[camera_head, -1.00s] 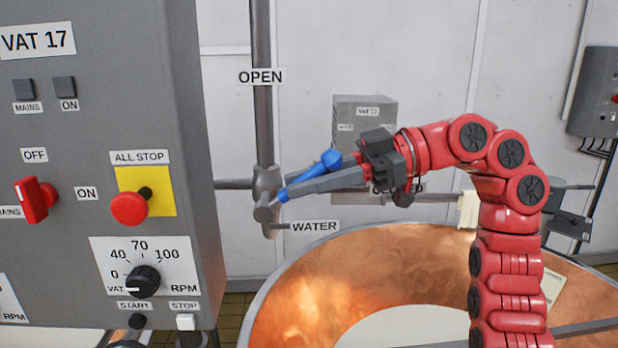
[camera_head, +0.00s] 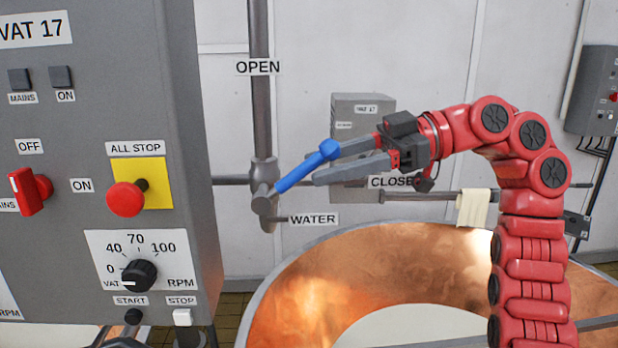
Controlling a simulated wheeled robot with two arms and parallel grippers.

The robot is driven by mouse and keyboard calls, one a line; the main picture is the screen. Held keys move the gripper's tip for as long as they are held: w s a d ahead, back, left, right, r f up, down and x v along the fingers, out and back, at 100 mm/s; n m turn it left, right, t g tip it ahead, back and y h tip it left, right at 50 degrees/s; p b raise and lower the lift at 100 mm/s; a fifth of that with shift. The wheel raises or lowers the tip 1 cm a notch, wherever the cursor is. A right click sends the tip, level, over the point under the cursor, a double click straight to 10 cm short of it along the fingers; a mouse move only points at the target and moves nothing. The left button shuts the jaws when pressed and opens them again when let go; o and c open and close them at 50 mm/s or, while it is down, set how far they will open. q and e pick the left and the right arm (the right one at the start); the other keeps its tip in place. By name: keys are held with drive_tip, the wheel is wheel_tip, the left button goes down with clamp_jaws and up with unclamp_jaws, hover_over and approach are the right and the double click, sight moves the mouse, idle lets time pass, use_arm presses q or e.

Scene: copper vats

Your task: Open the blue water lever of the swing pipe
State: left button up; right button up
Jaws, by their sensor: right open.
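The blue water lever (camera_head: 305,168) sticks out from the grey valve (camera_head: 264,200) on the vertical pipe, slanting up and to the right to a rounded knob. An OPEN label (camera_head: 258,67) is above it on the pipe, a CLOSE label (camera_head: 391,182) to its right and a WATER label (camera_head: 313,219) below. My right gripper (camera_head: 327,166) is open, pointing left. Its upper finger ends beside the lever's knob and its lower finger lies under it. I cannot tell whether either touches the lever. My left gripper is out of view.
A grey VAT 17 control panel (camera_head: 160,50) with a red stop button (camera_head: 126,198) fills the left side. A copper vat (camera_head: 300,290) is below. A horizontal pipe (camera_head: 430,196) runs behind my right gripper. A grey box (camera_head: 362,115) is on the wall.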

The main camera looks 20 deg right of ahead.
drive_tip(key=p+v, duration=0.1)
drive_tip(key=v, duration=0.7)
drive_tip(key=shift+d, duration=0.4)
drive_tip(key=shift+r, duration=0.1)
